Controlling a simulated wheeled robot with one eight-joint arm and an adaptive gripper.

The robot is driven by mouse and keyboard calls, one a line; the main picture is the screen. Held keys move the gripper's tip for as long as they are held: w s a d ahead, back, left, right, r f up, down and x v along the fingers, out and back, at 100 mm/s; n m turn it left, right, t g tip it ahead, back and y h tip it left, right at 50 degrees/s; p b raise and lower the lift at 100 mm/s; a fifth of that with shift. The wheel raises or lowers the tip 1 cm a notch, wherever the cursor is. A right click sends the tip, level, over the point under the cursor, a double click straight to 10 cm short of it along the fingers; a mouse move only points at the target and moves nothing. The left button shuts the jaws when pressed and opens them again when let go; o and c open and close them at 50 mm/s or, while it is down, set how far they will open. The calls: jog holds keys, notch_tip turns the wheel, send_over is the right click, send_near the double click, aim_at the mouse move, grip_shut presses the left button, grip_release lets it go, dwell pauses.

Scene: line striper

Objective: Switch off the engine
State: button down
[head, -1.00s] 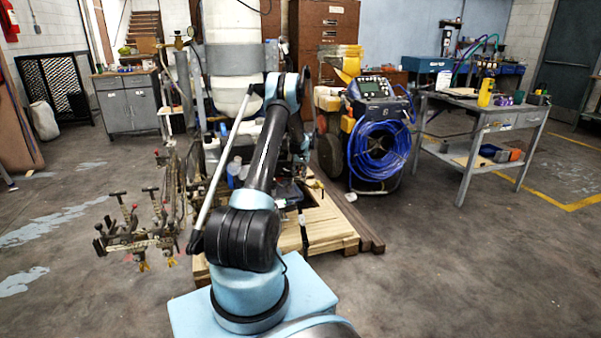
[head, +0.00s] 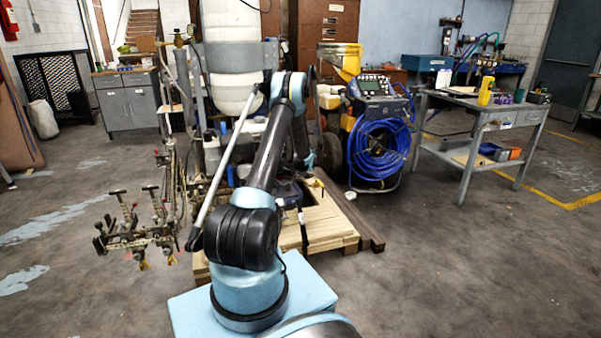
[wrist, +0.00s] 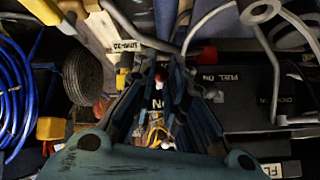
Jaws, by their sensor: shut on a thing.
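In the wrist view my gripper (wrist: 162,74) is closed around a small red-tipped part (wrist: 160,76), which appears to be the engine switch; its shape is mostly hidden by the fingers. A label partly reading "ON" (wrist: 157,103) shows between the fingers. The dark engine body (wrist: 240,100) lies on the right, with a "FUEL ON" label (wrist: 207,77) and a red lever end (wrist: 205,56) near the fingers. In the head view the line striper (head: 370,88) with its blue hose stands right of my arm, and my gripper's fingertips are hidden.
A coil of blue hose (wrist: 14,95) and a wheel (wrist: 88,75) lie left of my gripper in the wrist view. Grey tubes (wrist: 275,60) cross on the right. In the head view a wooden pallet (head: 325,222) lies ahead and a metal workbench (head: 455,125) stands right.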

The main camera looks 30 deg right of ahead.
jog(key=f+t, duration=0.1)
jog(key=f+t+h, duration=0.1)
jog(key=t, duration=0.1)
jog(key=shift+s+d, duration=0.15)
jog(key=shift+s, duration=0.2)
jog(key=shift+w+f+t+h, duration=0.15)
jog(key=shift+f+t, duration=0.1)
jog(key=shift+t, duration=0.45)
jog(key=shift+s+f+t+h, duration=0.1)
jog(key=shift+f+t+h, duration=0.1)
jog(key=shift+t, duration=0.5)
jog(key=shift+w, duration=0.1)
jog(key=c, duration=1.6)
grip_release()
jog(key=shift+w+f, duration=0.1)
jog(key=shift+f, duration=0.05)
